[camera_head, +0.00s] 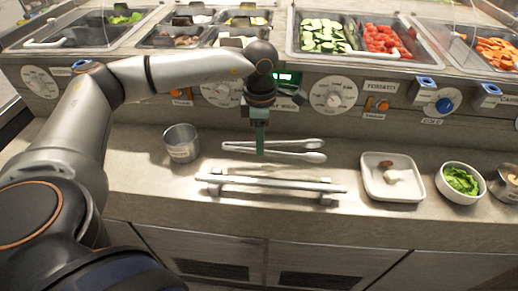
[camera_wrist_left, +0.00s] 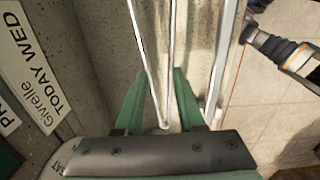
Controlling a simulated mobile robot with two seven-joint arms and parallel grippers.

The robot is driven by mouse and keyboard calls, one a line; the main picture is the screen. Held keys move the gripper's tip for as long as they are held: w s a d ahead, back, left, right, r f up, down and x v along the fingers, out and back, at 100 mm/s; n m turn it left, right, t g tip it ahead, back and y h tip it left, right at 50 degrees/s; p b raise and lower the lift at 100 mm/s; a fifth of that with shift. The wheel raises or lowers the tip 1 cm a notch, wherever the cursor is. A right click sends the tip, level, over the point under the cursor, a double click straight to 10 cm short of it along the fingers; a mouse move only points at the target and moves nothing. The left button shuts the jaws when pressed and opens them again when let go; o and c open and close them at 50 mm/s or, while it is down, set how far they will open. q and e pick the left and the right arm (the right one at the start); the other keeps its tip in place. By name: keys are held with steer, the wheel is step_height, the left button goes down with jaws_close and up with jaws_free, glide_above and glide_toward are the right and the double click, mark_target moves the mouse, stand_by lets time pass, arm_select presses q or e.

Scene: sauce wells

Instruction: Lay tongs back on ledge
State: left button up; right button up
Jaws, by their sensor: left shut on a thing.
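The metal tongs (camera_head: 290,155) are seen in the head view over the grey ledge (camera_head: 125,185), long side left to right, their scoop ends to the right and spread apart. My left gripper (camera_head: 260,151) comes down from above on their middle. In the left wrist view its green fingers (camera_wrist_left: 163,95) stand on both sides of the tongs (camera_wrist_left: 148,60), whose two arms meet between the fingertips. The gripper is shut on the tongs. I cannot tell whether the tongs touch the ledge. My right gripper is in neither view.
A metal rail (camera_head: 275,183) runs along the ledge in front of the tongs. A metal cup (camera_head: 181,143) stands left, a white tray (camera_head: 393,178) and a bowl of greens (camera_head: 460,183) right. The panel with a dial (camera_head: 333,95) rises behind, below the food wells.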

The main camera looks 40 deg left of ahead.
arm_select(q)
steer(key=shift+w+a+f, duration=0.1)
steer(key=shift+a+f, duration=0.05)
steer(key=shift+f, duration=0.1)
steer(key=shift+w+a+f, duration=0.1)
steer(key=shift+a+f, duration=0.05)
steer(key=shift+f, duration=0.8)
steer(key=shift+w+a+f, duration=0.1)
steer(key=shift+a+f, duration=0.05)
steer(key=shift+f, duration=0.8)
steer(key=shift+o, duration=0.6)
steer(key=shift+f, duration=0.1)
steer(key=o, duration=0.5)
steer(key=shift+c, duration=0.2)
step_height(320, 180, up, 12)
steer(key=shift+p, duration=0.3)
